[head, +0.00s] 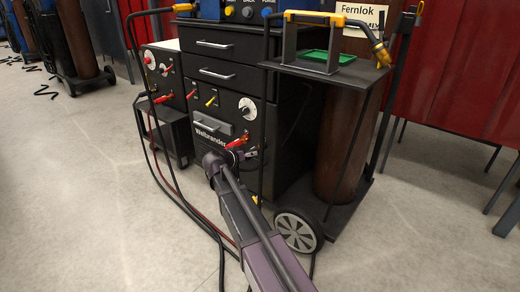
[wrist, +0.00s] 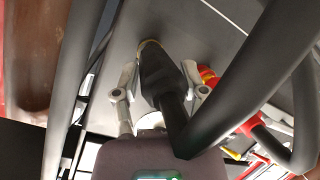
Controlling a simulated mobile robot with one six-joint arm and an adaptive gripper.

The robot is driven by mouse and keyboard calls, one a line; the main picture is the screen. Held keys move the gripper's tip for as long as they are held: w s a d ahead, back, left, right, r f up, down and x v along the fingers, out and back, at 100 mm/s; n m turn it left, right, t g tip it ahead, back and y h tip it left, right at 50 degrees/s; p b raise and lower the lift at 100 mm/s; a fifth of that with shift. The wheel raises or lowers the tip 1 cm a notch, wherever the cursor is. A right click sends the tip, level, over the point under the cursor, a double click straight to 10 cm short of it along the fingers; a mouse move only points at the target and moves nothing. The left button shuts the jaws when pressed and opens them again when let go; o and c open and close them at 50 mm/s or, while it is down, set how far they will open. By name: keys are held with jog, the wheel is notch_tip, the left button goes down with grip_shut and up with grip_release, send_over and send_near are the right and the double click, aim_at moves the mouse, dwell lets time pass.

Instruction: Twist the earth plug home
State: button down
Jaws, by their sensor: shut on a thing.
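The earth plug (wrist: 160,75) is a black cable plug in the middle of the wrist view, with a thick black cable bending away to the right. My gripper (wrist: 160,88) has one pale finger on each side of its body and is shut on it. The plug's front end, with a brass-coloured ring (wrist: 149,43), meets the grey panel of the welder (head: 208,147). How far it sits in its socket, and its turn angle, cannot be told. In the head view my gripper (head: 240,157) is at the welder's lower front and mostly hides the plug.
A red plug (head: 238,141) with a cable sits close beside my gripper; it also shows in the wrist view (wrist: 211,80). Black cables (head: 160,165) hang at left. A cart wheel (head: 298,230) and brown gas cylinder (head: 345,140) stand at right. The floor in front is mostly clear.

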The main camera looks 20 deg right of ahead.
jog(key=shift+d, duration=0.2)
jog(key=shift+r+m+t+y, duration=0.1)
jog(key=shift+m+t+y, duration=0.45)
jog(key=shift+m, duration=0.75)
jog(key=shift+m+t+b, duration=0.55)
jog(key=shift+m+t, duration=0.1)
jog(key=shift+m, duration=0.25)
jog(key=shift+c, duration=1.5)
grip_release()
jog(key=shift+o, duration=1.3)
jog(key=shift+a, duration=0.1)
